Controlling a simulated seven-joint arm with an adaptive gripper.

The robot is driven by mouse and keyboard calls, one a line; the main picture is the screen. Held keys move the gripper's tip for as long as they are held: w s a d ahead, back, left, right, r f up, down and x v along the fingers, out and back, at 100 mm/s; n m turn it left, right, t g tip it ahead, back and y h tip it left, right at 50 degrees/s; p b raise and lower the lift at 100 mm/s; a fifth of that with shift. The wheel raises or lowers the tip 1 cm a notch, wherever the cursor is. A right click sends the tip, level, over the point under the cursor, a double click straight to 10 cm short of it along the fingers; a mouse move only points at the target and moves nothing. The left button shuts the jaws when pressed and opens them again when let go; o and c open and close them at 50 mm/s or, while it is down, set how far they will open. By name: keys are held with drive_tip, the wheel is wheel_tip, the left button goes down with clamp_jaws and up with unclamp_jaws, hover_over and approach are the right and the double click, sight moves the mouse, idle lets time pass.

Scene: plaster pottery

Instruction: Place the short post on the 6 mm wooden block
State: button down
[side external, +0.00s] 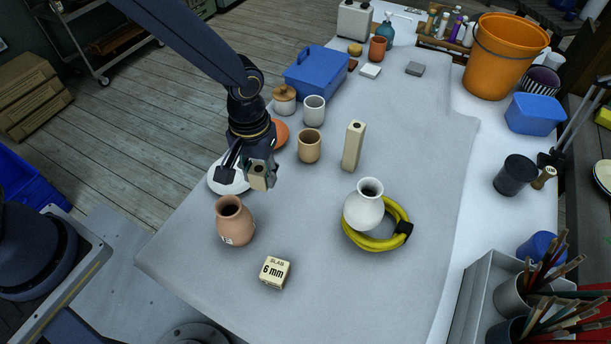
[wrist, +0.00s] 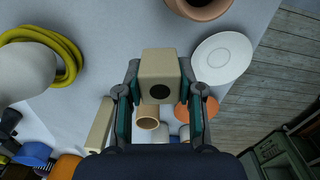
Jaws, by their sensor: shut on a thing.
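My gripper (side external: 258,167) is shut on the short post (side external: 258,179), a small beige block with a dark round hole. It holds the post above the table, near the white plate and the terracotta vase. In the wrist view the short post (wrist: 158,63) sits between both fingers, its holed end facing the camera. The 6 mm wooden block (side external: 275,272), a pale cube labelled "SLAB 6 mm", rests on the table at the front. It lies below and right of my gripper in the side view. I cannot make it out in the wrist view.
The terracotta vase (side external: 234,222) stands between my gripper and the block. A white vase (side external: 364,211) stands by a yellow coil (side external: 396,240) to the right. A tall beige post (side external: 353,148), cups (side external: 309,147) and a white plate (side external: 222,178) stand behind.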

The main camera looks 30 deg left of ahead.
drive_tip(key=shift+s+n, duration=0.3)
drive_tip(key=m, duration=0.2)
hover_over(274, 269)
drive_tip(key=shift+m, duration=0.3)
wheel_tip(274, 269, down, 8)
drive_tip(key=shift+f, duration=0.3)
drive_tip(key=c, duration=0.7)
unclamp_jaws()
drive_tip(key=shift+f, duration=0.1)
